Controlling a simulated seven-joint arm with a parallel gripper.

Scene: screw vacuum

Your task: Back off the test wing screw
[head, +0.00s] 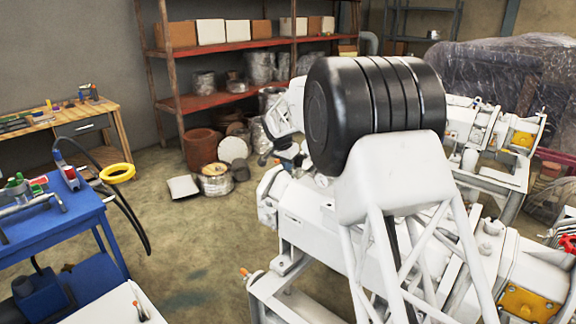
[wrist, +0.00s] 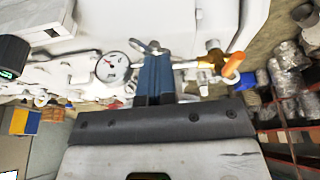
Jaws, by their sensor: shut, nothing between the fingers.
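In the wrist view, the test wing screw (wrist: 150,46) is a small silvery metal piece with flared wings on the white vacuum pump (wrist: 180,25). My gripper (wrist: 156,60) shows as narrow blue fingers, shut together with nothing between them. The fingertips are right by the screw and overlap its lower part in the picture. I cannot tell whether they touch it. In the head view the white pump body (head: 310,215) stands in front, and my arm covers much of it. I cannot make out the screw there.
A round dial gauge (wrist: 112,67) sits left of the fingers. A brass valve (wrist: 211,60) with an orange handle (wrist: 233,65) sits close on the right. A blue bench (head: 60,230) with tools stands at left, and a red shelf (head: 240,95) with boxes at the back.

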